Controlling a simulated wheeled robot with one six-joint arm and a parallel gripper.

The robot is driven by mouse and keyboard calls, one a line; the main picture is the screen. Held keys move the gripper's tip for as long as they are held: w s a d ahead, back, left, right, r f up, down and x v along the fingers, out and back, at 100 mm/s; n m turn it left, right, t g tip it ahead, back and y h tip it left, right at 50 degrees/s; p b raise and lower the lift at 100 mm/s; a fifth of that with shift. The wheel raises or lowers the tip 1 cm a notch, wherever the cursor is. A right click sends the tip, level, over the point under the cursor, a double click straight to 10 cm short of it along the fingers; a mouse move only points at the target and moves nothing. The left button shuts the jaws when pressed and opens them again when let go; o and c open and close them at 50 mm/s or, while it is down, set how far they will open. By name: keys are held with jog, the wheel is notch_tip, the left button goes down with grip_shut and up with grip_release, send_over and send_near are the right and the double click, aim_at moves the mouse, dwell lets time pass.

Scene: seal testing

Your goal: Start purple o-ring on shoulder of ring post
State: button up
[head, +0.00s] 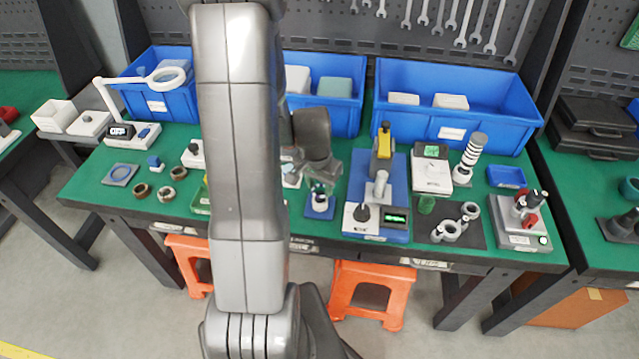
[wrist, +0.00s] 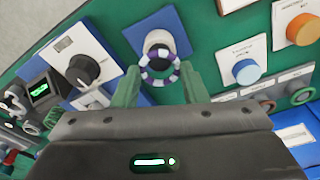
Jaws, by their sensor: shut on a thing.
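The purple o-ring (wrist: 161,84), banded purple and white, sits between the two green fingertips of my gripper (wrist: 160,69) in the wrist view. My gripper is shut on it. The ring post (wrist: 158,40) is pale with a grey top and stands on a blue base plate (wrist: 134,32). The ring overlaps the post in this view; whether it touches the shoulder cannot be told. In the head view the post's blue base (head: 312,212) is at mid-table below my gripper (head: 319,184), and the ring is too small to make out clearly.
A white device with a black knob (wrist: 83,68) is left of the post, and a white panel with a blue button (wrist: 245,71) is right. In the head view, blue bins (head: 450,132) line the back. Brown rings (head: 166,193) lie on the green table at left.

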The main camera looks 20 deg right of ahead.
jog(key=shift+f+b, duration=0.95)
jog(key=shift+b, duration=0.05)
dwell(0.9)
jog(key=o, duration=0.9)
jog(key=shift+c, duration=0.2)
jog(key=shift+r+p, duration=2.35)
jog(key=shift+r, duration=1.25)
jog(key=shift+f, duration=0.15)
notch_tip(320, 180, down, 7)
jog(key=b, duration=0.4)
jog(key=shift+b, duration=0.4)
